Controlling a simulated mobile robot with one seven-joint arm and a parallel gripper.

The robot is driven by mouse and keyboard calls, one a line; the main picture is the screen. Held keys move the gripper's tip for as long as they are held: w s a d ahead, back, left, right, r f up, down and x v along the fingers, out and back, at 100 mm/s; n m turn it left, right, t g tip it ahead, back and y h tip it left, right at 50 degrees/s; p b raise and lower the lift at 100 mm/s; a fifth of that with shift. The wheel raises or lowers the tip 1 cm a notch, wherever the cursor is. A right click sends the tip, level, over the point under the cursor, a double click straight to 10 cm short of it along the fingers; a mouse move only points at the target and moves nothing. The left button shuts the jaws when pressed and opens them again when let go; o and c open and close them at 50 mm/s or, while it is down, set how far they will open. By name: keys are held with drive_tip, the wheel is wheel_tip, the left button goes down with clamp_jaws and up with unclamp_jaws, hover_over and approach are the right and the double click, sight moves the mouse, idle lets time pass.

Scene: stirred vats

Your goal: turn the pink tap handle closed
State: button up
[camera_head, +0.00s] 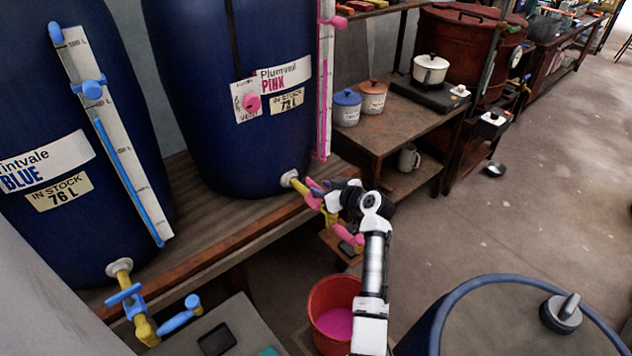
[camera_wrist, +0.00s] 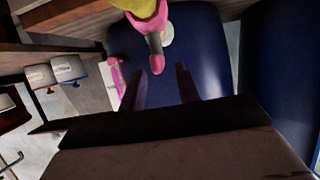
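A red bucket (camera_head: 322,290) holding pink liquid stands below the tap. A second vat with a blue and yellow tap (camera_head: 150,320) is at the left. A blue-rimmed drum (camera_head: 510,320) is at the lower right. Shelves with pots (camera_head: 425,115) stand behind; the floor at right is mostly clear.

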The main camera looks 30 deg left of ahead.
sight(318, 186)
drive_tip(key=shift+p+x, duration=0.35)
drive_tip(key=shift+x, duration=1.8)
clamp_jaws()
